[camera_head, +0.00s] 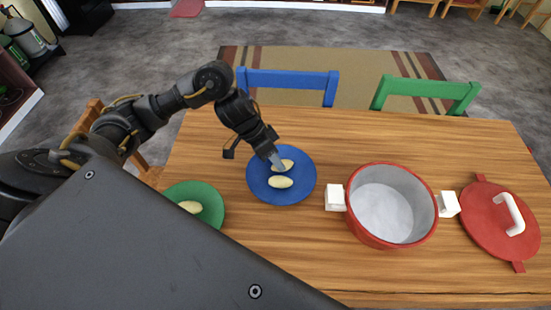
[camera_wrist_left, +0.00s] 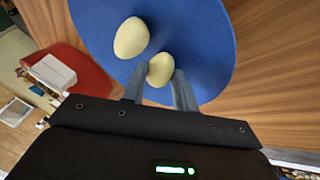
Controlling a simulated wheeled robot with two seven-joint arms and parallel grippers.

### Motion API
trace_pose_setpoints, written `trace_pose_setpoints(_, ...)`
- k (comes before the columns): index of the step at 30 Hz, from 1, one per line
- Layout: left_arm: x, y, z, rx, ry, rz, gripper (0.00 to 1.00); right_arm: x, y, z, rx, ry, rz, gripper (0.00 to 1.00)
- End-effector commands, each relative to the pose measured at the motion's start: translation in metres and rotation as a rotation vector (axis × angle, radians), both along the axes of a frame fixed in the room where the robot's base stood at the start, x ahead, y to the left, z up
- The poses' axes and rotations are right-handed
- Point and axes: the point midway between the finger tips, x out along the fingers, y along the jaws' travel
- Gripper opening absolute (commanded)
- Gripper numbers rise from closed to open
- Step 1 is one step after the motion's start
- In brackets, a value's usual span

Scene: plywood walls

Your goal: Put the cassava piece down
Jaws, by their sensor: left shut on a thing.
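Two pale yellow cassava pieces show at the blue plate (camera_head: 304,192). The nearer cassava piece (camera_head: 281,182) lies on the plate; it also shows in the left wrist view (camera_wrist_left: 131,38). My left gripper (camera_head: 277,162) is over the far part of the plate. It is shut on the other cassava piece (camera_head: 287,165), seen between its fingers in the left wrist view (camera_wrist_left: 160,70). I cannot tell whether this held piece touches the plate. A third cassava piece (camera_head: 190,207) lies on the green plate (camera_head: 209,212), partly hidden by my body. My right gripper is not in view.
A red pot (camera_head: 365,230), open and empty, stands right of the blue plate. Its red lid (camera_head: 492,232) lies further right. The wooden table (camera_head: 350,135) is clear behind the pot. A blue chair (camera_head: 288,80) and a green chair (camera_head: 428,91) stand at the far edge.

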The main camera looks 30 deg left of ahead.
Motion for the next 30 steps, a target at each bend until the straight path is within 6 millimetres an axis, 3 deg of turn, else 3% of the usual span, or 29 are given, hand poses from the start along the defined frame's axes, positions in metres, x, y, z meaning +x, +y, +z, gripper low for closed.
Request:
trace_pose_setpoints(4, 0.000, 0.000, -0.002, 0.000, 0.001, -0.001, 0.00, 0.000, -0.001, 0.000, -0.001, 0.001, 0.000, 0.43)
trace_pose_setpoints(5, 0.000, 0.000, -0.001, 0.001, 0.001, 0.000, 0.33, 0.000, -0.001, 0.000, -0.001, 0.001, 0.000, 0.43)
trace_pose_setpoints(6, 0.000, 0.000, -0.001, 0.001, 0.000, -0.001, 0.38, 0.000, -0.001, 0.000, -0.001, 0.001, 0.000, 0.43)
trace_pose_setpoints(17, 0.000, 0.002, 0.004, 0.001, -0.001, 0.000, 0.38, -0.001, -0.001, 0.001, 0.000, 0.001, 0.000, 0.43)
trace_pose_setpoints(30, -0.008, 0.045, 0.075, 0.003, -0.004, -0.001, 0.38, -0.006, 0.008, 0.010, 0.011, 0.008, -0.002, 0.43)
